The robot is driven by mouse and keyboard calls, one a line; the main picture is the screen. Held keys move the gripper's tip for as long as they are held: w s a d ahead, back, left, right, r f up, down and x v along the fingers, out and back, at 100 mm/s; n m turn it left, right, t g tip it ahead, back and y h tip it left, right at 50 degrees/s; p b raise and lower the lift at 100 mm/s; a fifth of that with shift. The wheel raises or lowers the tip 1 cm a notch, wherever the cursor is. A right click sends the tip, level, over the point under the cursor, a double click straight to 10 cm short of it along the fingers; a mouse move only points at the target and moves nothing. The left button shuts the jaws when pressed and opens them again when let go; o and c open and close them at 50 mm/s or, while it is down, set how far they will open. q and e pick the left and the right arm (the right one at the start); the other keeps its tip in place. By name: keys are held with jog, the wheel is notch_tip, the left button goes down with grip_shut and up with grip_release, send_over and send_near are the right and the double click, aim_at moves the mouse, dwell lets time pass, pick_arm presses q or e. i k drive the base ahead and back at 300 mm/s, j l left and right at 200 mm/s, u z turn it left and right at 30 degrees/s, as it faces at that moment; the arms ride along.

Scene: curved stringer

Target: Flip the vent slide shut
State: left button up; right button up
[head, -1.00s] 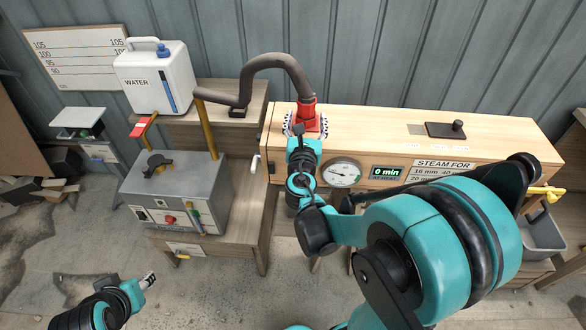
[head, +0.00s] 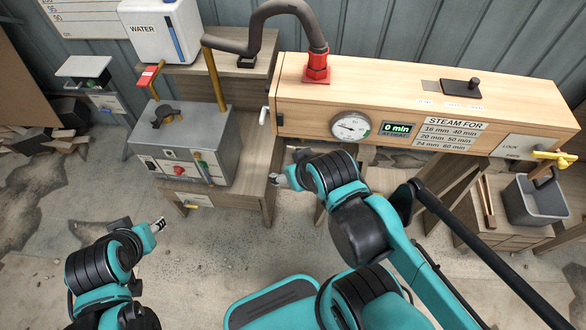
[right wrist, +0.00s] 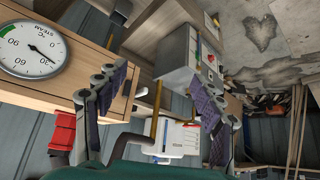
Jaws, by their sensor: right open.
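The vent slide (head: 461,88) is a dark flat plate with a black knob, on top of the long wooden steam box (head: 380,82). It lies to the right of a small grey square patch (head: 430,86), with small labels in front. My right gripper (head: 276,180) is open and empty, in front of and below the box's left end, well away from the slide. Its spread fingers also show in the right wrist view (right wrist: 160,85), where the slide is not seen. My left gripper (head: 158,226) is low over the floor at left; its jaws are too small to judge.
A grey hose (head: 262,25) runs into a red fitting (head: 317,70) on the box top. A dial gauge (head: 351,126) and timer display (head: 397,129) are on the box front. A grey boiler (head: 185,145) stands left, a grey bin (head: 536,200) right.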

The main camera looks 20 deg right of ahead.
aim_at(452, 87)
jog(key=z, duration=2.1)
